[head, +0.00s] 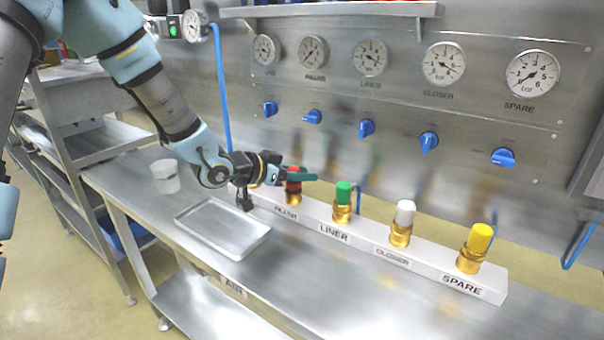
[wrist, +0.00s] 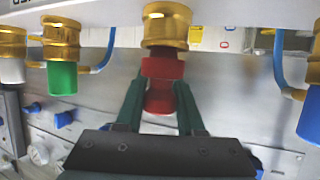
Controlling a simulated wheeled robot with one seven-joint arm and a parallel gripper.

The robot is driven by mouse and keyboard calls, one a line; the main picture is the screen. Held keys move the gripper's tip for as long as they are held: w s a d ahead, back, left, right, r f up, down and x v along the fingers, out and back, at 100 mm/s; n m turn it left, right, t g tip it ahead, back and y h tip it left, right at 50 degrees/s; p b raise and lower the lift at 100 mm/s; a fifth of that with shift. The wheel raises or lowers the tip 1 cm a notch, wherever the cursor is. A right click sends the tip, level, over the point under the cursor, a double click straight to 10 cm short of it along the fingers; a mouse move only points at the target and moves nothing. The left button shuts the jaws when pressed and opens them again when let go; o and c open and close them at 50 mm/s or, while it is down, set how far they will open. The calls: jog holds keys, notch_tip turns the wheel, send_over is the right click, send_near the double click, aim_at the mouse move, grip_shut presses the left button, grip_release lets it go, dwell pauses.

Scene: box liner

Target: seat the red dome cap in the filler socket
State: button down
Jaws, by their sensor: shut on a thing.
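The red dome cap (head: 293,187) is between the fingers of my gripper (head: 299,175), at the socket labelled FILLER on the white rail. In the wrist view, which looks upside down, my gripper (wrist: 162,88) is shut on the red cap (wrist: 162,70), one finger on each side. The brass filler socket (wrist: 166,25) is in line with the cap and directly against or very near its end. The head view shows the brass of this socket (head: 293,199) just under the red. I cannot tell whether the cap is seated or only touching.
Along the rail stand brass sockets with a green cap (head: 343,193), a white cap (head: 405,212) and a yellow cap (head: 481,237). An empty metal tray (head: 222,228) and a white cup (head: 166,176) are on the bench. Blue valve knobs (head: 367,127) and gauges line the panel behind.

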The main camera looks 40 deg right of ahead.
jog(key=shift+f, duration=0.3)
jog(key=shift+c, duration=2.2)
grip_release()
jog(key=shift+a, duration=0.1)
jog(key=s+b+v, duration=0.1)
jog(key=v, duration=0.9)
jog(key=shift+w+a+b, duration=0.3)
jog(key=shift+w+b, duration=0.1)
jog(key=shift+w, duration=0.1)
jog(key=shift+w, duration=0.15)
